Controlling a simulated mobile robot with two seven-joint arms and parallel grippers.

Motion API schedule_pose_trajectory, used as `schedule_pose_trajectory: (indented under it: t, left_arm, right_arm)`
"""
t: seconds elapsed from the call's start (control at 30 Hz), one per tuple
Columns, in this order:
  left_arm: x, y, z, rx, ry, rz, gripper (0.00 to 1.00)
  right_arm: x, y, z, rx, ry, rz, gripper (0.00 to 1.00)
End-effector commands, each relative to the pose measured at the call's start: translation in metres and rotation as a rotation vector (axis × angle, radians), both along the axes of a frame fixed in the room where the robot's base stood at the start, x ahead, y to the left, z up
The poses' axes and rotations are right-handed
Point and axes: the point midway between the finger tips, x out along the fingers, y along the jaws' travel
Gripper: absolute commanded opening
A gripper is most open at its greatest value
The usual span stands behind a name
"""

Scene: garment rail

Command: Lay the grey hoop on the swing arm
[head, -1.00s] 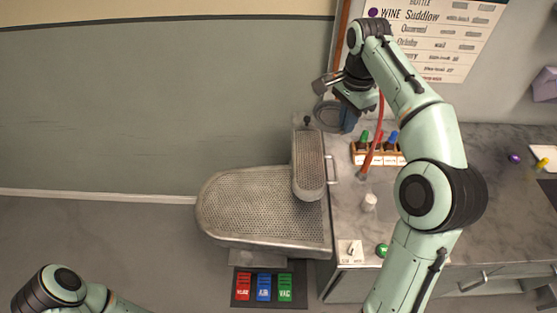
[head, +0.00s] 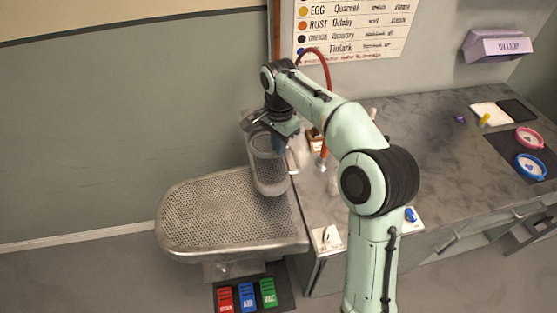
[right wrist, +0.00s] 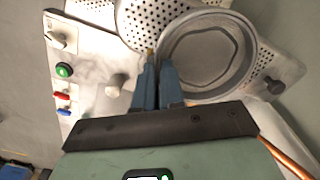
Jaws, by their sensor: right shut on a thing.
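The grey hoop (right wrist: 212,91) shows in the right wrist view as a thick grey ring, just right of the fingertips. My right gripper (right wrist: 157,72) is shut on its near left rim; in the head view the gripper (head: 283,147) hangs over the top end of the swing arm. The swing arm (head: 270,180) is a narrow perforated metal board above the wide perforated table. In the right wrist view a perforated metal surface (right wrist: 150,15) lies behind the hoop. I cannot tell whether the hoop touches the arm. My left gripper is out of view.
The wide perforated table (head: 205,212) spreads left of the swing arm. A marble counter (head: 420,130) is on the right, with a bottle holder (head: 316,140) close to my gripper. A red hose (head: 327,75) hangs behind my arm. Coloured pedals (head: 248,295) lie below.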

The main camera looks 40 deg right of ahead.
Motion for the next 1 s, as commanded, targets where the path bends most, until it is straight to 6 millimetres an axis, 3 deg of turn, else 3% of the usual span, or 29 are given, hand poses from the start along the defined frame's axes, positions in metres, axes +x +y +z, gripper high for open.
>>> schedule_pose_trajectory:
  t: [0.17, 0.43, 0.83, 0.9, 0.93, 1.0]
  left_arm:
    - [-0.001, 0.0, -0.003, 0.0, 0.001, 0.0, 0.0]
    - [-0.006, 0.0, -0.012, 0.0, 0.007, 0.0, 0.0]
    - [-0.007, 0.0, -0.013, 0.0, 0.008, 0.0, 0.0]
    - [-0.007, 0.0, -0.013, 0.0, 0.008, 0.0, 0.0]
    - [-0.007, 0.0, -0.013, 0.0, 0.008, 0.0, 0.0]
    - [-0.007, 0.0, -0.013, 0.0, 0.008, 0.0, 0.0]
  right_arm:
    - [0.0, 0.0, -0.011, 0.0, -0.001, 0.0, 0.0]
    - [-0.001, 0.0, -0.048, 0.0, 0.002, -0.001, 0.0]
    - [0.0, 0.0, -0.053, 0.0, -0.001, 0.0, 0.0]
    - [0.0, 0.0, -0.053, 0.0, -0.001, 0.0, 0.28]
    - [0.0, 0.0, -0.053, 0.0, -0.001, 0.0, 0.34]
    - [0.0, 0.0, -0.052, 0.0, -0.001, 0.0, 0.34]
